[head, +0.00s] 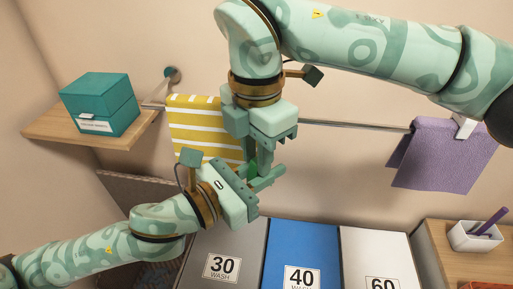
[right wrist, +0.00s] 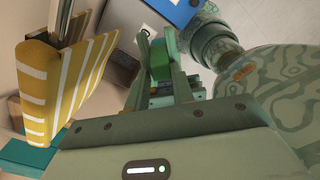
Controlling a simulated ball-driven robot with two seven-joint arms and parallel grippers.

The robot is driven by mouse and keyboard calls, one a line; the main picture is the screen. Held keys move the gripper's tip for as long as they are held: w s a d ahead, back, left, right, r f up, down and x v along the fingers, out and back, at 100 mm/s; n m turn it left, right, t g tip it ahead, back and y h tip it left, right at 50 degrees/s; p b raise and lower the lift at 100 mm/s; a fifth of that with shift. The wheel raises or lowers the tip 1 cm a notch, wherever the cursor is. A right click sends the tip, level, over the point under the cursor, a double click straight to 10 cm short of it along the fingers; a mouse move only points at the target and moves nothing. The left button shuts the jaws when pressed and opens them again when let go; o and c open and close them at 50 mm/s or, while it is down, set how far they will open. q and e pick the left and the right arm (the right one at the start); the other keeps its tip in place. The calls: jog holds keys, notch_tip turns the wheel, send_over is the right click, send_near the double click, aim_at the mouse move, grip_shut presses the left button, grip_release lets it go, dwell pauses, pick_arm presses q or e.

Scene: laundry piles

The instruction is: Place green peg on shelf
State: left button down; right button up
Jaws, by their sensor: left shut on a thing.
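The green peg (head: 270,178) is at the meeting point of my two grippers in the middle of the head view. My left gripper (head: 255,188) comes from the lower left and is shut on the peg. My right gripper (head: 262,165) points down from above, its fingers on either side of the peg. In the right wrist view the peg (right wrist: 160,62) shows between the right fingers; I cannot tell whether they press on it. A wooden shelf (head: 50,125) is on the wall at the left, with a teal box (head: 105,105) on it.
A rail (head: 340,124) runs along the wall, with a yellow striped towel (head: 195,125) and a purple towel (head: 445,155) on it. Grey, blue (head: 300,250) and white wash bins stand below. A white cup (head: 475,237) is on a wooden surface at the right.

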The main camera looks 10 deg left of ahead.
grip_shut()
pick_arm(q)
jog(key=c, duration=1.2)
grip_release()
jog(key=shift+f, duration=0.1)
